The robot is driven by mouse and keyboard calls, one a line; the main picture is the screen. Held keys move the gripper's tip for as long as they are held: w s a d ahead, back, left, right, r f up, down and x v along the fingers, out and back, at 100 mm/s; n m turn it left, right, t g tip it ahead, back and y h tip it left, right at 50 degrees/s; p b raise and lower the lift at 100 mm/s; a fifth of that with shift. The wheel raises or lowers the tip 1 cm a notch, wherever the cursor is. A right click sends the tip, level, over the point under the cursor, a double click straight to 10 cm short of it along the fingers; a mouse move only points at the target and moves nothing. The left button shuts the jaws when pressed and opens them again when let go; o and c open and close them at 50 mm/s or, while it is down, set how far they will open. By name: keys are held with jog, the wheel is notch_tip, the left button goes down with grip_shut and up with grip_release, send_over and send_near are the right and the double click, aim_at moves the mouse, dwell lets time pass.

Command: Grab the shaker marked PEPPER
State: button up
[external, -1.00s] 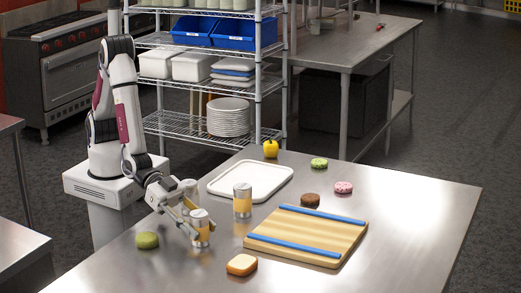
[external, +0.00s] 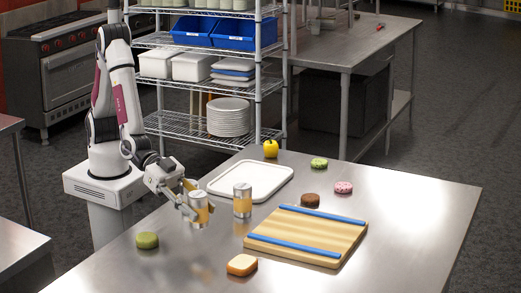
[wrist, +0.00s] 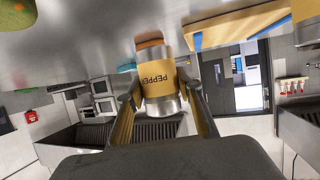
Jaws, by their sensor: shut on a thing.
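The shaker marked PEPPER (wrist: 158,75) is between the two fingers of my gripper (wrist: 160,103) in the wrist view, its label upside down there. It is a silver cylinder with a yellow-orange label band. In the external view my gripper (external: 190,212) is shut on this shaker (external: 200,208) and holds it upright, a little above the steel table. A second, similar shaker (external: 242,201) stands on the table to its right; its label cannot be read.
A white tray (external: 212,187) lies behind the shakers. A wooden board with blue strips (external: 300,238) lies to the right.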

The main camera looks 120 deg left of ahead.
aim_at(201, 196)
jog(key=shift+r, duration=2.25)
jog(key=shift+d, duration=0.1)
